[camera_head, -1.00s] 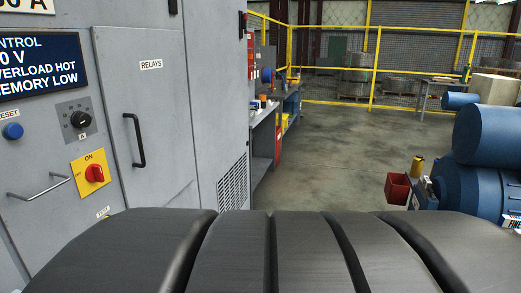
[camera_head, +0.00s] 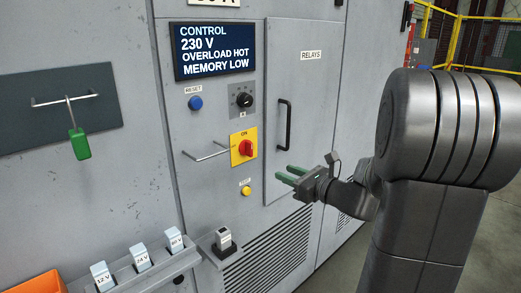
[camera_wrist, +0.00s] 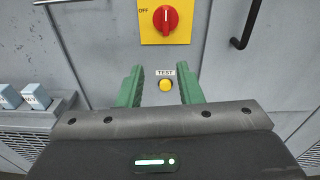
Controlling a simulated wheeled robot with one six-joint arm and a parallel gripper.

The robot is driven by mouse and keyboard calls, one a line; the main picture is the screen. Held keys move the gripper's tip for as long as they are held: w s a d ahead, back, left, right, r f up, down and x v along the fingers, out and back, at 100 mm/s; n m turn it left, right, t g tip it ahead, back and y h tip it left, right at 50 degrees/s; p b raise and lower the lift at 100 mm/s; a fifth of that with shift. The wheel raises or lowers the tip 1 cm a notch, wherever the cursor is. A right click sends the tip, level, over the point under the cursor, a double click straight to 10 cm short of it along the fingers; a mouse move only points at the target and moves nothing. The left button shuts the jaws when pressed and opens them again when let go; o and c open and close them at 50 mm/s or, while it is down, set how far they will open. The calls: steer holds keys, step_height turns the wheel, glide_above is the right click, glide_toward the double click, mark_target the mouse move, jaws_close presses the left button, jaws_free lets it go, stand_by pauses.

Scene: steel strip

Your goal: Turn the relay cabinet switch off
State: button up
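The relay cabinet switch (camera_head: 247,148) is a red rotary knob on a yellow plate, on the grey cabinet front left of the RELAYS door. ON is marked above the knob. In the wrist view the knob (camera_wrist: 166,18) is at the top centre, its grip looks roughly upright, and OFF is marked at its left. My gripper (camera_head: 288,173) has green fingers; it is open and empty, apart from the panel and to the right of the switch in the head view. In the wrist view the fingers (camera_wrist: 160,84) stand apart below the switch, either side of the yellow TEST button (camera_wrist: 166,86).
A horizontal bar handle (camera_head: 205,152) sticks out left of the switch. The RELAYS door handle (camera_head: 285,125) is at its right. A black dial (camera_head: 243,100) and blue RESET button (camera_head: 196,103) sit above. A rack of voltage-labelled blocks (camera_head: 138,272) juts out lower left.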

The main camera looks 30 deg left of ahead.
mark_target(252, 149)
steer(key=shift+m+t+y, duration=0.3)
steer(key=shift+m, duration=0.2)
steer(key=p+x, duration=0.1)
steer(key=x, duration=0.4)
steer(key=r+p+x, duration=0.1)
steer(key=x, duration=0.4)
steer(key=p+x, duration=0.1)
steer(key=x, duration=0.4)
steer(key=shift+w+r, duration=0.35)
steer(key=shift+w, duration=0.05)
jaws_close()
